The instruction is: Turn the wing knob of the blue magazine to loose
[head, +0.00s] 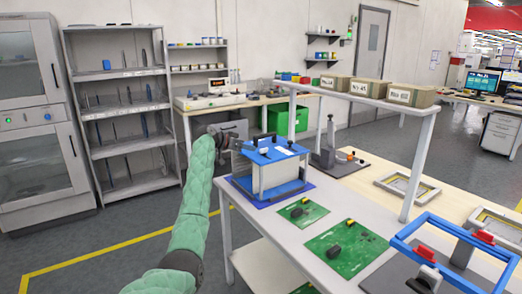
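The blue magazine (290,151) stands on a blue mat (258,202) on the white table, with a blue top plate and pale sides. Small dark parts sit on its top; I cannot tell which is the wing knob or how it is turned. My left gripper (238,143) is at the magazine's upper left side, at about the height of its top in the picture. Its fingers are small and overlap the magazine's edge, so neither their gap nor any contact is clear. My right gripper is not in view.
Green boards (345,246) with black and yellow parts lie on the table in front. A blue frame (467,225) with red clamps stands at the right. A shelf (368,97) with several boxes spans above the table. A dark stand (331,142) is right of the magazine.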

